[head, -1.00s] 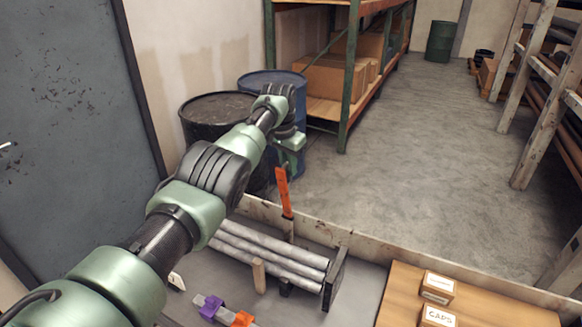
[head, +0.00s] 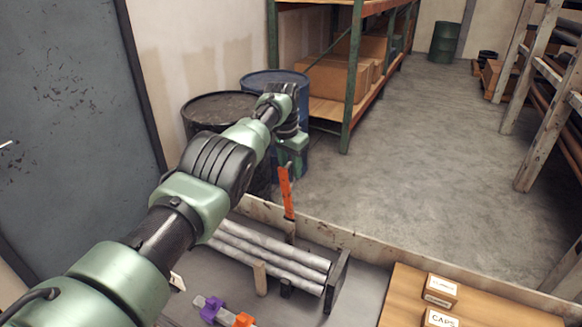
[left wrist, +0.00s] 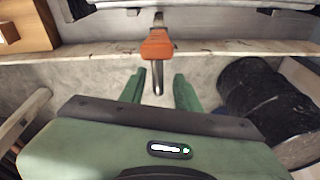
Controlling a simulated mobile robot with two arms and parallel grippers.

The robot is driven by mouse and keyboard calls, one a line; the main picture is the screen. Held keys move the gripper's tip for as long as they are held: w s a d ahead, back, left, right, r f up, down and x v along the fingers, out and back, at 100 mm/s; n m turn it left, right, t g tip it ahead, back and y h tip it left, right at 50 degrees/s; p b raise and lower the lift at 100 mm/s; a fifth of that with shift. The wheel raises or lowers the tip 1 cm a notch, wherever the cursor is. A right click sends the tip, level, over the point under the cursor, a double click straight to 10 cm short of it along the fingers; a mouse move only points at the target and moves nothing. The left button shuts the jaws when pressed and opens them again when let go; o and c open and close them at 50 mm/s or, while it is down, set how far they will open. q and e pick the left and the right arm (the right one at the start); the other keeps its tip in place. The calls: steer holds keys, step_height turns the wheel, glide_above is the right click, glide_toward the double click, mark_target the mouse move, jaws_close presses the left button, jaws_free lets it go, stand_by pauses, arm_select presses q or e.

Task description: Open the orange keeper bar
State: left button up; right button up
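The orange keeper bar (head: 286,192) stands nearly upright at the far edge of the pipe rack. In the left wrist view the orange bar (left wrist: 157,45) points toward the camera, with a grey metal end below the orange part. My left gripper (head: 288,163) is at the bar's upper end, beside the drums. In the left wrist view the left gripper's green fingers (left wrist: 158,92) are spread apart, with the bar's grey end showing in the gap between them. I cannot tell whether they touch it. My right gripper is in neither view.
Several grey pipes (head: 270,255) lie in a rack with a dark end plate (head: 336,281). A low wall (head: 360,243) runs behind it. A black drum (head: 215,112) and a blue drum (head: 270,82) stand beyond. Small boxes (head: 440,287) sit on a wooden board at right.

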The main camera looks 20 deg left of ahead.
arm_select(q)
steer(key=shift+r, duration=0.2)
steer(key=shift+r, duration=0.65)
steer(key=r, duration=0.2)
steer(key=s+r+b, duration=0.1)
steer(key=r, duration=0.2)
steer(key=shift+s+r, duration=0.2)
steer(key=shift+r, duration=0.3)
steer(key=shift+f, duration=0.1)
